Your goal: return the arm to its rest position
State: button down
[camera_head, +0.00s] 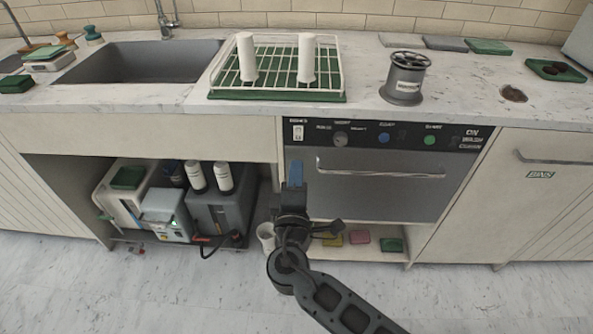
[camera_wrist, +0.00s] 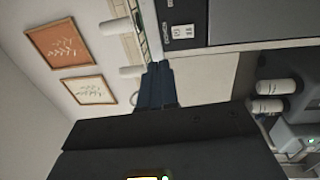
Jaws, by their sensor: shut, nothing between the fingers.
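My gripper (camera_head: 295,172) is in front of the left edge of the dishwasher front (camera_head: 375,185), below the counter's front edge. Its blue fingers point up in the head view and are closed together with nothing between them. In the wrist view the blue fingers (camera_wrist: 157,84) also show shut and empty. My arm comes in from the bottom of the head view, bent at a joint below the gripper.
On the counter stand a rack (camera_head: 275,67) with two white cylinders, a grey holder (camera_head: 404,78) and a sink (camera_head: 140,62). Grey machines (camera_head: 217,208) fill the open bay at left. A white bin (camera_head: 266,237) stands close beside my arm.

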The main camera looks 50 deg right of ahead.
dwell(0.3)
jog(key=s+a+f+y, duration=0.5)
jog(key=s+y, duration=0.1)
jog(key=s, duration=0.3)
jog(key=s+a+f+y, duration=0.5)
jog(key=s, duration=0.4)
jog(key=s+a+r+m+t+y, duration=0.1)
jog(key=s+a+r+m+y, duration=0.1)
jog(key=s+r, duration=0.5)
jog(key=s+a+r+m+t+y, duration=0.2)
jog(key=s+r+m, duration=0.3)
jog(key=r, duration=0.5)
jog(key=shift+s+a+r+m, duration=0.15)
jog(key=shift+s+a+m, duration=0.2)
jog(key=shift+s, duration=0.5)
jog(key=c, duration=1.8)
grip_release()
jog(key=shift+c, duration=0.2)
